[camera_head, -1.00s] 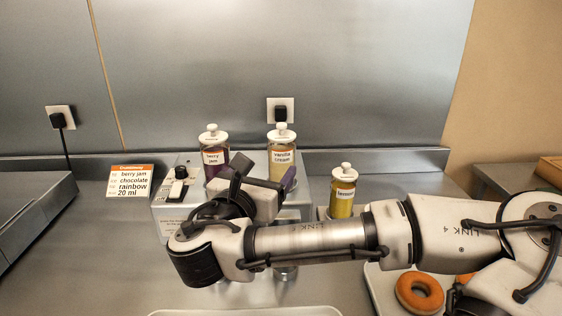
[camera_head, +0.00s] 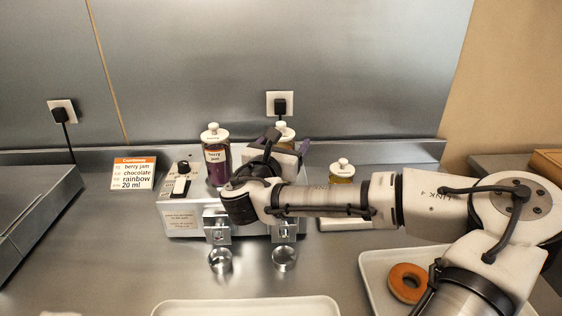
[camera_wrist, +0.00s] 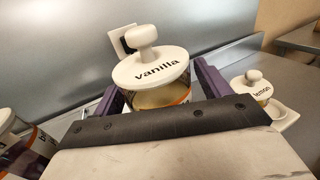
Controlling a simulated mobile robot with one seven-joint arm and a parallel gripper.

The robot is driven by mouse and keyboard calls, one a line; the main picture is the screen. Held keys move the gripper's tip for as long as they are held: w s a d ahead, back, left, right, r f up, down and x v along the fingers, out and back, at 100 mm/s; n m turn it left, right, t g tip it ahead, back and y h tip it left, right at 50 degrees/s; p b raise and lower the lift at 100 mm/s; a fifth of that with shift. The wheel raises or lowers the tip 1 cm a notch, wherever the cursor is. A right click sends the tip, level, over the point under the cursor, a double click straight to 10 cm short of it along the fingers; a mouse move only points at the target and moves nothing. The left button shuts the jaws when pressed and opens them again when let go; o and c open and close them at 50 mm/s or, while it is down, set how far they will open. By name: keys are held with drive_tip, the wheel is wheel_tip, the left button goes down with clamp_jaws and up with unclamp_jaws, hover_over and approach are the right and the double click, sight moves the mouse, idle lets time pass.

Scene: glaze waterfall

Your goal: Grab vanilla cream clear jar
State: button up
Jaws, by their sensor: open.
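The vanilla cream jar is a clear jar with a white knobbed lid. In the head view only its lid (camera_head: 284,132) shows behind my arm. In the wrist view the jar (camera_wrist: 160,98) stands upright between the two purple fingers of my gripper (camera_wrist: 155,92), its lid lettered "vanilla". The fingers are open, one on each side of the jar. My gripper's body hides the jar's lower part, and I cannot tell whether either finger touches it. In the head view my gripper (camera_head: 290,148) is mostly hidden behind my wrist.
The berry jam jar (camera_head: 217,160) stands close left on the dispenser (camera_head: 178,222). The lemon jar (camera_head: 342,169) stands to the right, partly behind my arm. Two metal cups (camera_head: 284,257) sit in front. A tray with a donut (camera_head: 407,283) is at the right.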

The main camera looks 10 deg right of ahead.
drive_tip(key=shift+c, duration=0.5)
drive_tip(key=c, duration=1.2)
drive_tip(key=shift+c, duration=0.3)
drive_tip(key=shift+r, duration=0.2)
